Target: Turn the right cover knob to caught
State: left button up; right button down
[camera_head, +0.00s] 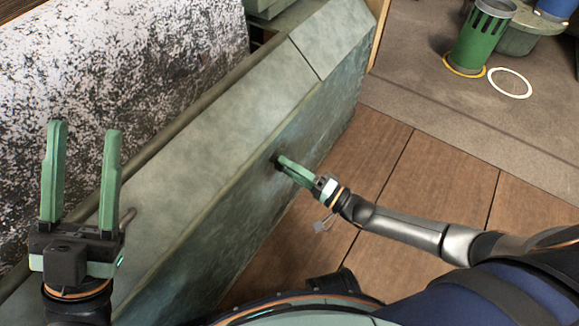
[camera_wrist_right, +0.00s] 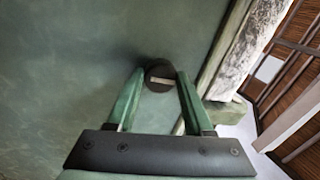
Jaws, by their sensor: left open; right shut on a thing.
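The right cover knob (camera_wrist_right: 159,77) is a dark round knob with a pale bar across its face, seen in the right wrist view on the green cover panel (camera_wrist_right: 70,60). My right gripper (camera_wrist_right: 158,78) is shut on the knob, one green finger on each side. In the head view my right gripper (camera_head: 283,163) reaches the side face of the green cover (camera_head: 205,195), and the knob is mostly hidden by the fingers.
A speckled black-and-white surface (camera_head: 110,60) lies behind the cover. A green slotted bin (camera_head: 483,38) and a white ring (camera_head: 510,83) are on the grey floor at upper right.

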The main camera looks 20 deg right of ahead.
dwell(0.5)
jog(key=shift+c, duration=1.4)
grip_release()
jog(key=shift+s, duration=0.1)
jog(key=p+v, duration=0.2)
jog(key=v, duration=1)
jog(key=shift+d, duration=0.2)
jog(key=shift+s+f, duration=0.1)
